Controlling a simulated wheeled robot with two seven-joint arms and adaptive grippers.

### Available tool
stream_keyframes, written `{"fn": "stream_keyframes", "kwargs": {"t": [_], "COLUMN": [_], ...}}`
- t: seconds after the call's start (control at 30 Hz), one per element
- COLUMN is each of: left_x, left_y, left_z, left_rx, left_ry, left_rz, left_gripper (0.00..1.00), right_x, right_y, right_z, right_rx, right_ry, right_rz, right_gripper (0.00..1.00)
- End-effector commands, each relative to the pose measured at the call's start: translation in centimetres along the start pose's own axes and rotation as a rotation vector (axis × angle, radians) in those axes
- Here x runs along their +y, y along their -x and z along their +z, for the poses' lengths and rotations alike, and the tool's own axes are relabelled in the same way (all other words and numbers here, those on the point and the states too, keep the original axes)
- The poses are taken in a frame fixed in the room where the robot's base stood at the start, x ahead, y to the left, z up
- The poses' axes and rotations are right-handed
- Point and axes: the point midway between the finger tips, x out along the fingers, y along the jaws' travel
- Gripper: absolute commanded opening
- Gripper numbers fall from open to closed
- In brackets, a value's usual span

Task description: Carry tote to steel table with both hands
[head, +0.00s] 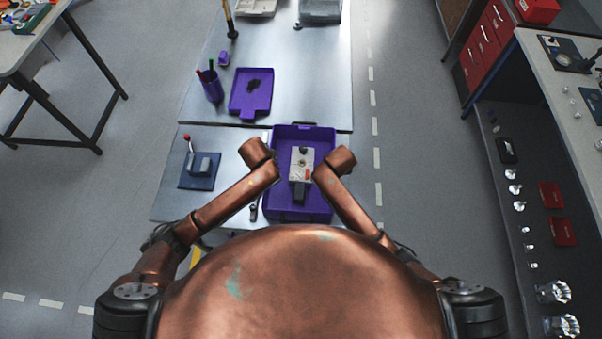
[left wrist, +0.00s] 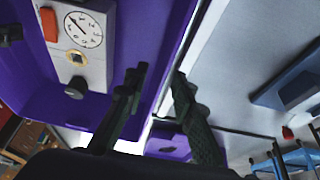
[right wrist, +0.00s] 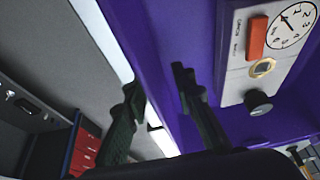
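The purple tote (head: 328,207) is right in front of me at the right end of the near metal table. It holds a pale machined housing (head: 302,160) with a red part, a dial and a dark knob. The housing also shows in the left wrist view (left wrist: 84,52) and right wrist view (right wrist: 262,60). My left gripper (left wrist: 159,80) is at the tote's left wall and my right gripper (right wrist: 159,85) at its right wall. Each has one finger inside the wall and one outside, with a gap showing between fingertips. The head view hides the fingers behind my wrists.
The steel table (head: 295,75) beyond bears a purple tray (head: 240,106), a purple pen cup (head: 211,88) and grey bins (head: 320,10). A lever fixture (head: 200,170) stands left of the tote. Open floor (head: 420,200) lies to the right, before the shelving (head: 510,190).

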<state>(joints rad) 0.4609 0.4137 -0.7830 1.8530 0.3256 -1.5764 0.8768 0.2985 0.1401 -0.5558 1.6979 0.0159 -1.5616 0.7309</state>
Motion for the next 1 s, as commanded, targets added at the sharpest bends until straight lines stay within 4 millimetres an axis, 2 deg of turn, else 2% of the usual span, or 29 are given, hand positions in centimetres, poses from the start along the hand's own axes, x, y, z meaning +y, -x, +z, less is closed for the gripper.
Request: {"fn": "stream_keyframes", "kwargs": {"t": [0.13,0.4,0.77,1.0], "left_x": [-0.03,-0.02,-0.04,-0.04], "left_y": [-0.78,-0.86,-0.84,-0.85], "left_z": [-0.01,0.0,0.02,0.02], "left_rx": [0.001,0.001,0.0,0.0], "left_ry": [0.0,0.0,0.001,0.001], "left_rz": [0.0,0.0,0.0,0.0], "left_gripper": [0.24,0.24,0.0,0.0], "right_x": [0.02,-0.01,-0.02,-0.02], "right_y": [-0.78,-0.87,-0.85,-0.84], "right_z": [-0.01,-0.03,-0.04,-0.04], "right_rx": [0.0,0.001,0.001,0.001], "right_ry": [0.001,0.001,0.001,0.001], "right_rz": [0.001,0.0,0.0,0.0], "right_gripper": [0.24,0.24,0.0,0.0]}}
